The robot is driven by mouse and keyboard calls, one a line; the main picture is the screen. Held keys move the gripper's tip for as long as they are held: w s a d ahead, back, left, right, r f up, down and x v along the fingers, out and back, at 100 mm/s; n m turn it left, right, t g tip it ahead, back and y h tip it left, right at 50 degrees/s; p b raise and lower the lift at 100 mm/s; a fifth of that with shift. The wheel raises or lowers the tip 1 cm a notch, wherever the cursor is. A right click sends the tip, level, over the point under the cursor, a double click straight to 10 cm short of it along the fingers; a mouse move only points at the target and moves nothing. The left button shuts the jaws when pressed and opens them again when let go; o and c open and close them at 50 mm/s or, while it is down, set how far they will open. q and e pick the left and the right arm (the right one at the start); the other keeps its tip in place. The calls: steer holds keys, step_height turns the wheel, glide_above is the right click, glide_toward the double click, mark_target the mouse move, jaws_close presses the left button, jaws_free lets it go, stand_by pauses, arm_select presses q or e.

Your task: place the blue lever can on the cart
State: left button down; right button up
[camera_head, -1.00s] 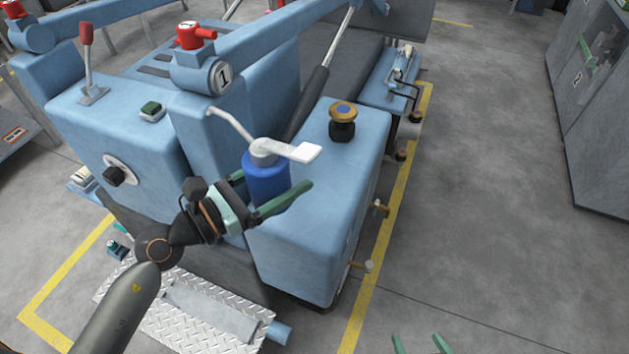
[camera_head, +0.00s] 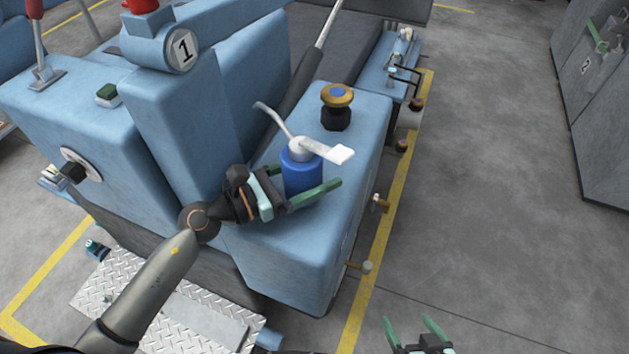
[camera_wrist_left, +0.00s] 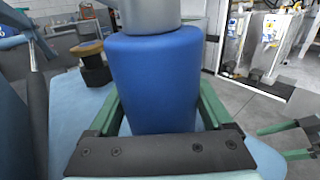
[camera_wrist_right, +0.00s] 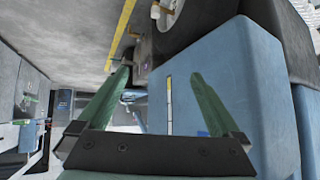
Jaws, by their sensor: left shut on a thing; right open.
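The blue lever can (camera_head: 302,172) has a grey cap, a thin bent spout and a flat light lever. My left gripper (camera_head: 312,192) is shut around its blue body. In the left wrist view the can (camera_wrist_left: 155,80) stands upright between the green fingers, which hide parts of its sides. The can is over the light-blue top of the machine block; I cannot tell whether its base touches. My right gripper (camera_head: 415,328) is open and empty at the bottom edge of the head view, low beside the machine. No cart can be clearly identified.
An orange-topped black knob (camera_head: 337,105) stands on the block behind the can. A blue housing marked 1 (camera_head: 180,50) rises to the left. Small taps (camera_head: 378,203) stick out on the right side. Grey floor (camera_head: 490,180) lies open to the right, before a grey cabinet (camera_head: 608,130).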

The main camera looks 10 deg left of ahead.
arm_select(q)
steer(key=shift+f, duration=0.65)
steer(key=shift+f+b, duration=0.2)
steer(key=shift+b, duration=0.1)
jaws_free()
